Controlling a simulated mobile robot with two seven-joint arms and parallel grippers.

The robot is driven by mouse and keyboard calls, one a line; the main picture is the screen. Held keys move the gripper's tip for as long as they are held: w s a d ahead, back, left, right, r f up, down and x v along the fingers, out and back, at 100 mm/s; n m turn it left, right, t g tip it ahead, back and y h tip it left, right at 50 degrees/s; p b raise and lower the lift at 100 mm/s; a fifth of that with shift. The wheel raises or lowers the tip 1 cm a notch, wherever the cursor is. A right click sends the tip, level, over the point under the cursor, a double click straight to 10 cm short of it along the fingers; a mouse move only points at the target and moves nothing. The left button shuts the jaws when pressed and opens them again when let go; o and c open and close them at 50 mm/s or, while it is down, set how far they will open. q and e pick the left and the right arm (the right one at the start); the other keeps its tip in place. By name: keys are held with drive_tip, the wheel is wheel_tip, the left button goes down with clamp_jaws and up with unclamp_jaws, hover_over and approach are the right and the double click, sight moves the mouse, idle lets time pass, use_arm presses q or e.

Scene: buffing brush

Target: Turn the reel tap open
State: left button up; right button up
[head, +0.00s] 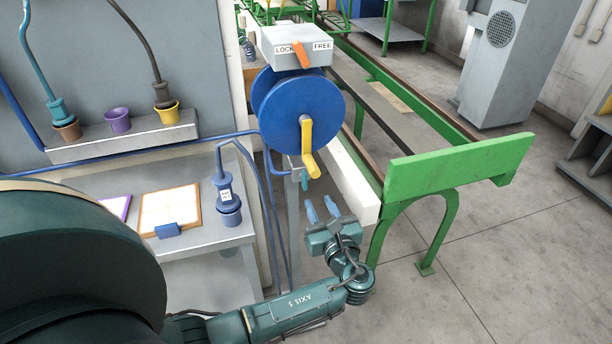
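A blue hose reel (284,102) with a yellow crank (307,140) stands on a post left of the green frame. Just below its drum, partly behind the crank, is a small blue-teal part (305,180) that looks like the reel tap; its turn position is too small to tell. My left gripper (321,202) is open and empty, its two blue fingers apart and pointing up toward the reel. It appears just below the tap-like part in the picture, with a visible gap between them. My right gripper is not in view.
A grey box (296,45) marked LOCK and FREE, with an orange lever (302,55), tops the reel. Blue hoses (269,205) hang beside the post. A workbench (195,243) is at left, a green frame (459,158) at right. Open floor (520,260) lies further right.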

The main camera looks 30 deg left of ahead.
sight(306, 176)
use_arm(q)
drive_tip(key=x, duration=1.1)
drive_tip(key=shift+w+p, duration=0.1)
drive_tip(key=shift+p, duration=0.25)
drive_tip(key=shift+c, duration=0.3)
clamp_jaws()
